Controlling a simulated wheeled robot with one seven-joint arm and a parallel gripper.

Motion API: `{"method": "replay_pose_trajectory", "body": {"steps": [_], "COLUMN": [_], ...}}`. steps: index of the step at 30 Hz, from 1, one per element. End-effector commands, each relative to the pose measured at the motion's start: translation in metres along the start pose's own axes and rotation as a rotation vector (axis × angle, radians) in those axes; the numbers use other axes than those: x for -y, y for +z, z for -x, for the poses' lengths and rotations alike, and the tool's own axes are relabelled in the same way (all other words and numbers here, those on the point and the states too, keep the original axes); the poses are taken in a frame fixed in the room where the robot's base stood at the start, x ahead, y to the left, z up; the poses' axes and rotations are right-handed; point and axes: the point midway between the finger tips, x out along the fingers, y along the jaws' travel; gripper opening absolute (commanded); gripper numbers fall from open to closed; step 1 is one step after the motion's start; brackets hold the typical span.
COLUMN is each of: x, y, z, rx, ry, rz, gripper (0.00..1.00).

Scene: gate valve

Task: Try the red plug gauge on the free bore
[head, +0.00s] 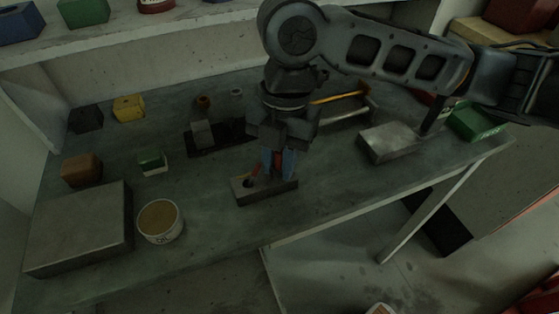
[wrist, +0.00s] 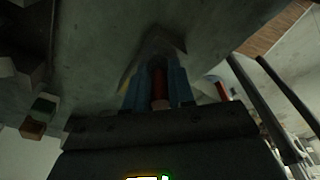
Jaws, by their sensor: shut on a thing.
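My gripper (head: 278,165) points down over the right part of a grey metal block (head: 263,197) on the bench. Its two blue fingers are shut on a red plug gauge (head: 278,158). In the wrist view the red plug gauge (wrist: 159,85) stands between the blue fingers of my gripper (wrist: 158,72). A dark bore (head: 248,183) shows in the block's left part, left of the fingers. A second thin red piece (head: 256,168) stands beside the left finger, near that bore. The fingers hide the gauge's lower end, so I cannot tell whether it is in a bore.
A round tub (head: 160,221) and a large grey box (head: 80,228) stand at the left. A dark fixture (head: 203,137) lies behind the block. A metal block (head: 388,142) and green box (head: 475,121) are at the right. The bench in front of the block is clear.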

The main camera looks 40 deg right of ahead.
Motion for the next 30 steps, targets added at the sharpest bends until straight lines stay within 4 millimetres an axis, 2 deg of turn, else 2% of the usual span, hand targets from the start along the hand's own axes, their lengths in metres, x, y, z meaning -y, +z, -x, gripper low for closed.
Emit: {"method": "replay_pose_trajectory", "body": {"steps": [8,30], "x": [0.0,0.0], "y": [-0.001,-0.007], "z": [0.005,0.045], "rx": [0.0,0.0], "ry": [0.0,0.0], "rz": [0.0,0.001], "gripper": [0.0,0.0]}}
